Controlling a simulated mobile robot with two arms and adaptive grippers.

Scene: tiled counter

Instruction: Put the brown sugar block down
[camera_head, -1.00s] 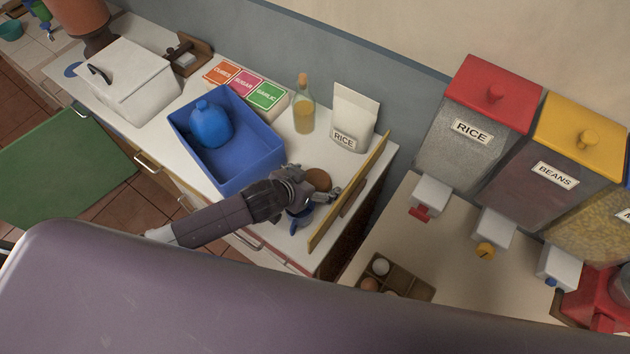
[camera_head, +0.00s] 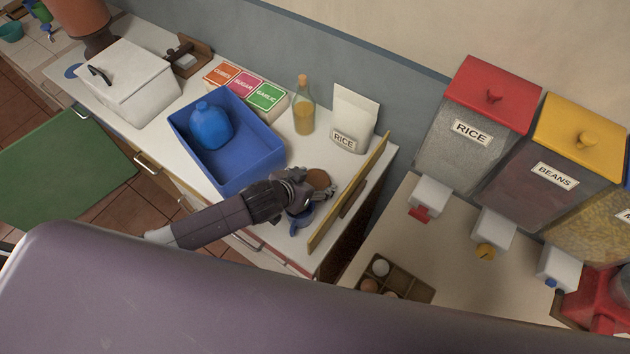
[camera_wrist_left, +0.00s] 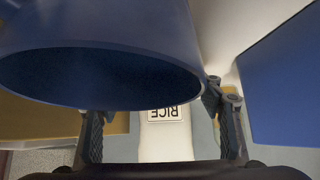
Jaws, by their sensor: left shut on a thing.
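My left gripper (camera_head: 322,194) is low over the near right part of the white counter. A blue cup-like thing (camera_head: 304,216) is at the near side of the gripper. In the left wrist view this blue thing (camera_wrist_left: 110,30) fills the upper left and hides the space between the fingertips. A round brown thing (camera_head: 318,178) shows just beyond the fingers; I cannot tell what it is. My right gripper is not in view.
A wooden board (camera_head: 350,195) stands upright at the counter's right end, close to the fingers. A blue bin (camera_head: 262,160) with a blue jug is to the left. A bottle (camera_head: 304,112) and a rice bag (camera_head: 352,118) stand behind.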

